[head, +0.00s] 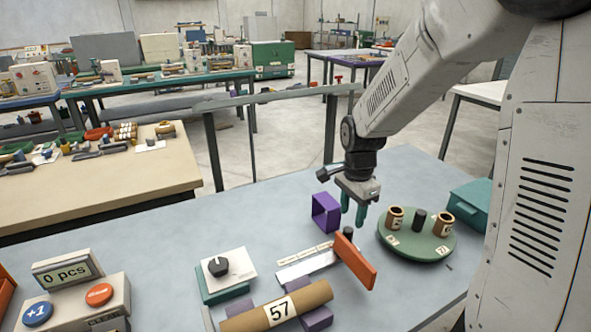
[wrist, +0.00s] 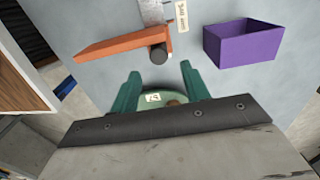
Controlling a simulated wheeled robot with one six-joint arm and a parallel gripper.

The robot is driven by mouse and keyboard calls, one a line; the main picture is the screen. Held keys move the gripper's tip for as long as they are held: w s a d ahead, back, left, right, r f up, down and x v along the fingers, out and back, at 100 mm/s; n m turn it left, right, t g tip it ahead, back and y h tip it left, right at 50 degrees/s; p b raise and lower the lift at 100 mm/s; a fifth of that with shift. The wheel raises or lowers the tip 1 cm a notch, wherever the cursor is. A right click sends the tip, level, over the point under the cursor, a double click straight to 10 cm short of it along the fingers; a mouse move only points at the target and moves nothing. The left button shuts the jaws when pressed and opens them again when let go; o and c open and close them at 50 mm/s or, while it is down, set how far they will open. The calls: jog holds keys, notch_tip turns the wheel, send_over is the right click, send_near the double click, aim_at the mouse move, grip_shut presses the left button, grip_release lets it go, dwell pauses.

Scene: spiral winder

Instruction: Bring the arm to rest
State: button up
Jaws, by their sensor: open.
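My gripper (head: 355,211) hangs from my arm above the table (head: 240,232), pointing down, with its two green fingers apart. In the wrist view my gripper (wrist: 158,86) is open with nothing between the fingers. Below it in that view are a dark round peg (wrist: 158,54) and part of a green turntable (wrist: 150,108). In the head view my gripper is between the purple box (head: 326,212) and the green turntable (head: 405,250), above the orange plate (head: 355,262).
A black-knob box (head: 226,273) and a counter reading "0 pcs" (head: 68,272) stand left. The turntable carries several upright pieces; a teal box (head: 468,204) is behind it. The table's left middle is clear.

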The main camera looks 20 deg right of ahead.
jog(key=shift+s+f+n, duration=0.1)
jog(key=shift+s+n, duration=0.4)
jog(key=shift+n, duration=0.4)
jog(key=s+a+r+n, duration=0.1)
jog(key=s+r+n, duration=0.3)
jog(key=s, duration=0.4)
jog(key=s+a+r+n+t, duration=0.1)
jog(key=s+a+r+n, duration=0.1)
jog(key=s+r+n, duration=0.3)
jog(key=s+a+r+n, duration=0.2)
jog(key=s+r+n, duration=0.3)
jog(key=s, duration=0.6)
jog(key=shift+r, duration=0.35)
